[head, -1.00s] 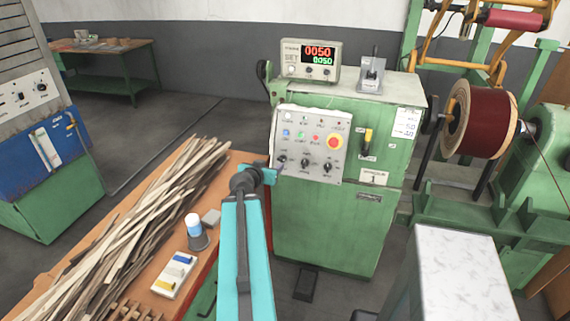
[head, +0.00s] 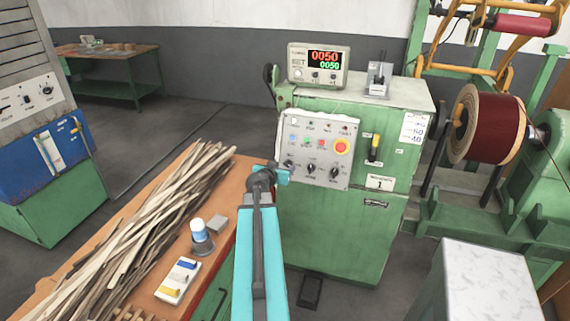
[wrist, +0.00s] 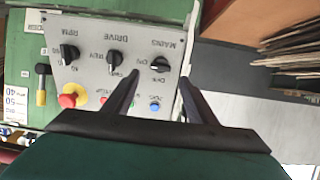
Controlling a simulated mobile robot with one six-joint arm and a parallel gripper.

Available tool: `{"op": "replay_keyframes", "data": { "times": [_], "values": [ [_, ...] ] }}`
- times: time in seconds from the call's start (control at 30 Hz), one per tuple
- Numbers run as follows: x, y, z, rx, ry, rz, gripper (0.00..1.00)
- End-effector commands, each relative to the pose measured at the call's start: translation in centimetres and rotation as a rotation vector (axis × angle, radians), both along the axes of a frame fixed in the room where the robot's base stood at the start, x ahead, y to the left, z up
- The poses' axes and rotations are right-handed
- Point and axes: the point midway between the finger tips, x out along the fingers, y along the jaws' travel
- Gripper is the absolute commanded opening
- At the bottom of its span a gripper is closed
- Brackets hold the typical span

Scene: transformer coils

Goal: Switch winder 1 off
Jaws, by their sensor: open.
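Winder 1 is a green cabinet (head: 335,235) with a number plate reading 1 (head: 380,183). Its grey control panel (head: 325,128) carries lamps, coloured buttons, a red emergency stop knob (head: 341,147) and a row of black rotary knobs. In the wrist view the panel (wrist: 95,22) is upside down, with knobs marked RPM (wrist: 68,53), DRIVE (wrist: 115,58) and MAINS (wrist: 160,65). My gripper (head: 284,175) is at the panel's lower left corner in the head view. In the wrist view my gripper (wrist: 160,78) is open and empty, its fingertips on either side of the MAINS knob; contact cannot be told.
A lit display box (head: 318,66) reading 0050 stands on the cabinet. A yellow-handled lever (head: 374,148) is right of the panel. An orange bench (head: 228,177) with wooden strips (head: 150,220) is at left, a pale block (head: 490,275) at front right. A wire spool (head: 495,130) is further right.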

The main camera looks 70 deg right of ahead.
Motion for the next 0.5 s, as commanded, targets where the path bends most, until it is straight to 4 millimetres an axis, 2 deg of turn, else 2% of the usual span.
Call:
{"op": "replay_keyframes", "data": {
  "times": [0.5],
  "values": [
    [0.1,-4.0,-1.5,0.000,0.002,0.000,0.52]
  ]
}}
